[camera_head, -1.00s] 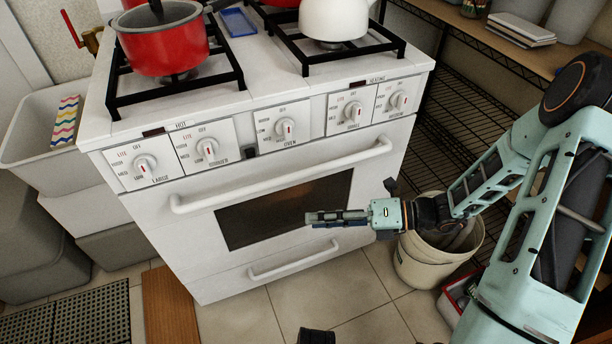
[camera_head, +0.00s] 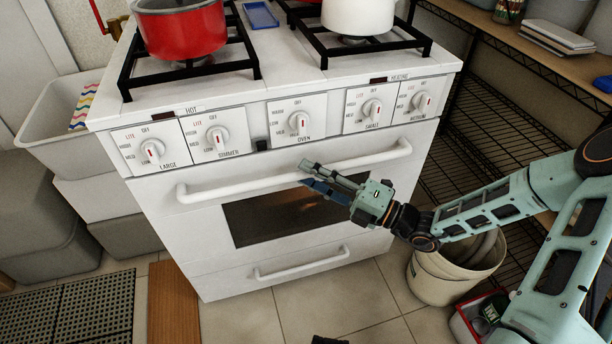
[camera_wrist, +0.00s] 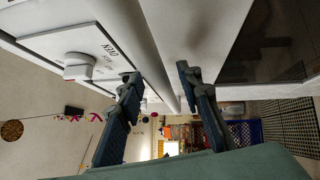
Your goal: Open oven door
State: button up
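The white stove's oven door (camera_head: 205,232) is closed, with a dark window (camera_head: 275,215). Its white bar handle (camera_head: 235,188) runs across the top of the door and also shows in the wrist view (camera_wrist: 152,42). My gripper (camera_head: 306,174) is at the right half of the handle, with one fingertip overlapping the bar and the other just below it. In the wrist view my gripper (camera_wrist: 158,77) is open, and the bar lies between the lines of its two fingers. I cannot tell whether either finger touches the bar.
Knobs (camera_head: 299,122) line the panel above the handle. A red pot (camera_head: 180,32) and a white pot (camera_head: 357,14) stand on top. A drawer handle (camera_head: 300,264) is below. A bucket (camera_head: 437,278) and wire shelving (camera_head: 475,150) are to the right. Tiled floor (camera_head: 325,300) in front is mostly clear.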

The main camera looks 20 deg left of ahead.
jog(key=shift+x, duration=0.75)
grip_shut()
